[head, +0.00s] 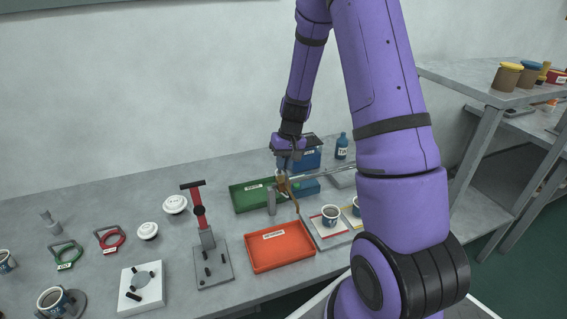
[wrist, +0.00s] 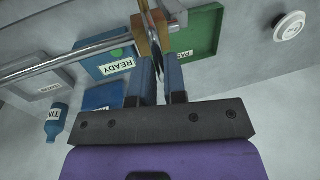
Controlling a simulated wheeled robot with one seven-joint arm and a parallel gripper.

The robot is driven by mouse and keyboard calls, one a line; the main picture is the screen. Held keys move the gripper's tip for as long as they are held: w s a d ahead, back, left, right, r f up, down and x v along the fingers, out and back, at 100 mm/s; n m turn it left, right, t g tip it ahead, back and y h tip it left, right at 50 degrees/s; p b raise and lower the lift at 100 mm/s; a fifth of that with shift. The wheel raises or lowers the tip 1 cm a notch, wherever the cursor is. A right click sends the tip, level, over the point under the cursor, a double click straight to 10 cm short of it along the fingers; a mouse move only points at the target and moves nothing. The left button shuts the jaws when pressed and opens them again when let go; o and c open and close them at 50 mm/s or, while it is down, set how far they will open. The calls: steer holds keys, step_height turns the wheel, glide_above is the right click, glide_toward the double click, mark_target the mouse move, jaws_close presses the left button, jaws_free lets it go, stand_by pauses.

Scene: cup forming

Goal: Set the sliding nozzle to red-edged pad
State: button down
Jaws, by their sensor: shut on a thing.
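The brass-coloured sliding nozzle (head: 287,187) sits at the left part of a horizontal metal rail (head: 325,170). In the wrist view the nozzle's block (wrist: 146,38) is around the rail (wrist: 70,60). My gripper (head: 284,172) is shut on the nozzle from above; its two fingers (wrist: 165,72) show around it in the wrist view. A red-edged pad (head: 319,228) lies to the lower right of the nozzle, with a cup (head: 330,215) on it. A second cup (head: 357,206) stands to the right on a yellow-edged pad, partly hidden by my arm.
A green tray (head: 243,203), an orange-red tray (head: 266,261) and a blue READY tray (wrist: 88,67) lie around the nozzle. A grey cylinder (head: 271,204) stands close to it. A red-handled press (head: 198,215) and a blue bottle (head: 342,147) stand nearby.

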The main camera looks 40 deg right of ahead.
steer(key=s+d, duration=0.1)
steer(key=d, duration=0.2)
steer(key=s+d, duration=0.1)
steer(key=d, duration=0.3)
steer(key=s+d, duration=0.1)
steer(key=d, duration=0.3)
steer(key=c, duration=1.2)
jaws_free()
steer(key=shift+o, duration=0.2)
step_height(320, 180, up, 11)
steer(key=d, duration=0.2)
steer(key=shift+s+f, duration=0.2)
steer(key=shift+s, duration=0.15)
